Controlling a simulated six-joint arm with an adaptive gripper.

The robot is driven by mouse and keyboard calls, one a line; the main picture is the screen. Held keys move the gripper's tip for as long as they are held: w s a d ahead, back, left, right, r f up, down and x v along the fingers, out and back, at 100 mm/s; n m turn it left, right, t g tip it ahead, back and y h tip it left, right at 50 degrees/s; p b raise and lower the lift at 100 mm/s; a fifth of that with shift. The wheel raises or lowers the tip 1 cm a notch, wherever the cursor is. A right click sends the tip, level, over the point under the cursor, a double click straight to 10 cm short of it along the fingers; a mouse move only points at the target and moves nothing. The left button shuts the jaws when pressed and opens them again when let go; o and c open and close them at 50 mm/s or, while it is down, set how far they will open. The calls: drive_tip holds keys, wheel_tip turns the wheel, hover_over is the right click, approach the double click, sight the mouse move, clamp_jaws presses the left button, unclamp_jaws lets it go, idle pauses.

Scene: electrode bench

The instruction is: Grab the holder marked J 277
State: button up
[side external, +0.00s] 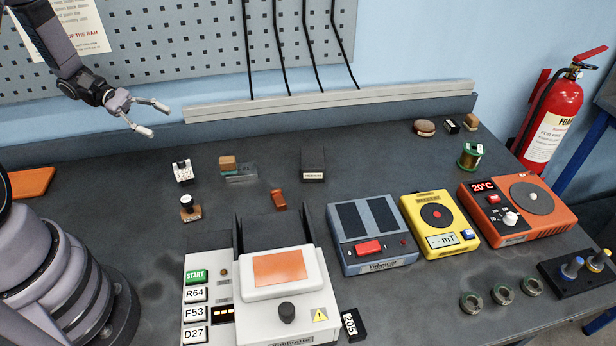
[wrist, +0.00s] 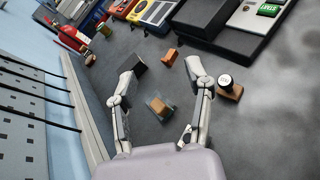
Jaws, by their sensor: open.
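My gripper (side external: 157,119) is open and empty, raised above the back left of the bench. Its two spread fingers also show in the wrist view (wrist: 166,66). I cannot read J 277 on anything. Which one is marked J 277, I cannot tell.
A wooden block on a clear piece (side external: 228,163), a dark labelled box (side external: 313,164) and a red-brown block (side external: 279,199) stand mid-bench. The START-button machine (side external: 284,288), grey (side external: 372,233), yellow (side external: 440,222) and orange devices (side external: 517,208) fill the front and right. Bare bench surrounds the small items.

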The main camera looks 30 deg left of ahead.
sight(180, 160)
drive_tip(key=a+f+n+t, duration=0.2)
drive_tip(key=f+n+t, duration=0.1)
drive_tip(key=f, duration=0.1)
drive_tip(key=s+a+f+n+t+y, duration=0.1)
drive_tip(key=a+f+n+t, duration=0.1)
drive_tip(key=f, duration=0.3)
drive_tip(key=a+f+n+t, duration=0.3)
drive_tip(key=f+n+t, duration=0.1)
drive_tip(key=f+n, duration=0.1)
drive_tip(key=shift+s+f, duration=0.2)
drive_tip(key=shift+s, duration=0.05)
drive_tip(key=shift+f+t+y, duration=0.3)
drive_tip(key=shift+f+y, duration=0.05)
drive_tip(key=shift+y, duration=0.05)
drive_tip(key=x, duration=0.7)
drive_tip(key=shift+w+d, duration=0.1)
clamp_jaws()
